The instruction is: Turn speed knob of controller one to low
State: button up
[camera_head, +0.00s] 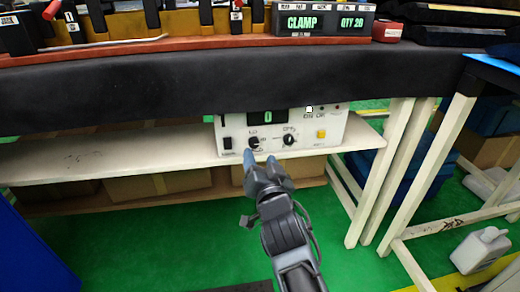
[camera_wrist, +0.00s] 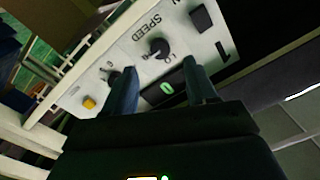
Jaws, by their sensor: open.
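The white controller box (camera_head: 308,137) sits on the shelf under the bench, with a green "0" on its display (camera_head: 268,117). Its black speed knob (camera_head: 254,142) is on the lower left of the front face, and a second black knob (camera_head: 289,139) is to its right. In the wrist view the speed knob (camera_wrist: 158,47) lies beside the SPEED lettering, with LO printed near it. My gripper (camera_head: 261,156) is in front of the panel, just below the speed knob. In the wrist view its two fingers (camera_wrist: 160,70) are apart, with nothing between them; contact with the knob cannot be told.
A yellow button (camera_head: 321,134) and a black switch (camera_head: 227,143) flank the knobs. The black bench edge (camera_head: 180,80) overhangs the box. Cardboard boxes (camera_head: 150,186) stand below the shelf (camera_head: 120,150). White bench legs (camera_head: 385,170) rise to the right.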

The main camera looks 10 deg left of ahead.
aim_at(255, 144)
jog(key=b+x, duration=0.1)
jog(key=x, duration=0.4)
jog(key=shift+w+a, duration=0.1)
jog(key=shift+w, duration=0.25)
jog(key=c, duration=1.1)
